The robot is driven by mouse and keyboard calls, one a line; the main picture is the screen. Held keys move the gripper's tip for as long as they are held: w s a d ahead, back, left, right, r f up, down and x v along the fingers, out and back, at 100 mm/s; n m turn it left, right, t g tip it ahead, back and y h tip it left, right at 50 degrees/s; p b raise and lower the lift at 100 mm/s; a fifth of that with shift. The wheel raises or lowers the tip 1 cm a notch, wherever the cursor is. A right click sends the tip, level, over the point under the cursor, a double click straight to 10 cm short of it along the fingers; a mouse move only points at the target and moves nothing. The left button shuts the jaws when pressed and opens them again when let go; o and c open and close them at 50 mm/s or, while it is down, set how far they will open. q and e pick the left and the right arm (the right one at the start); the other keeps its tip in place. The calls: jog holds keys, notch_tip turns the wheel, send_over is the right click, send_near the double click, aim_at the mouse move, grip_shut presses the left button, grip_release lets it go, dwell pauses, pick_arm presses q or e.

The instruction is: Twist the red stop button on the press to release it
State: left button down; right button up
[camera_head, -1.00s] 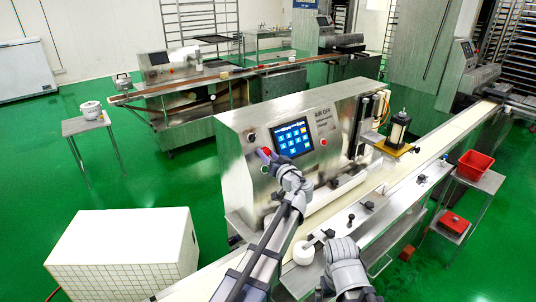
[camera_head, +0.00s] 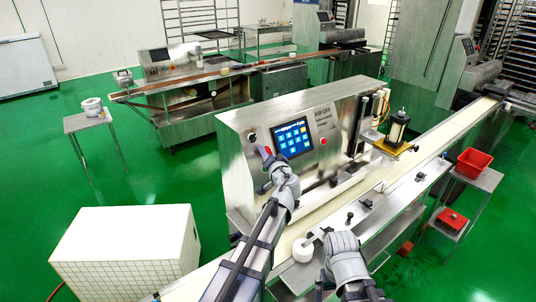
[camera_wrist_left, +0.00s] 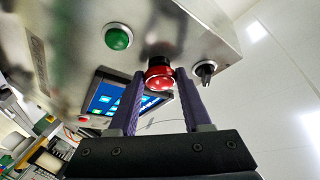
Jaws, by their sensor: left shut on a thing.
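The press (camera_head: 240,150) is a steel cabinet with a blue touch screen (camera_head: 293,138). Its red stop button (camera_head: 268,150) is on the front panel, left of and below the screen, and mostly covered by my gripper. In the left wrist view, the red button (camera_wrist_left: 160,76) sits between the two purple fingers. My left gripper (camera_head: 265,155) is shut on the button, one finger on each side; it also fills the lower left wrist view (camera_wrist_left: 160,98). My right gripper (camera_head: 327,238) is low over the conveyor edge, its fingers too small to judge.
A green button (camera_wrist_left: 118,37) and a black selector knob (camera_wrist_left: 204,72) flank the red button. A second red button (camera_head: 323,141) is right of the screen. A white round piece (camera_head: 303,251) is close to my right gripper. The conveyor (camera_head: 405,166) runs along the press.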

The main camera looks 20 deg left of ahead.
pick_arm(q)
jog(key=shift+a, duration=0.15)
jog(key=c, duration=0.7)
grip_release()
jog(key=shift+w, duration=0.1)
jog(key=o, duration=0.3)
jog(key=shift+w+a+f, duration=0.1)
jog(key=shift+a+f, duration=0.05)
jog(key=shift+o, duration=0.3)
jog(key=p+v, duration=0.1)
jog(key=v, duration=0.7)
jog(key=shift+w, duration=0.2)
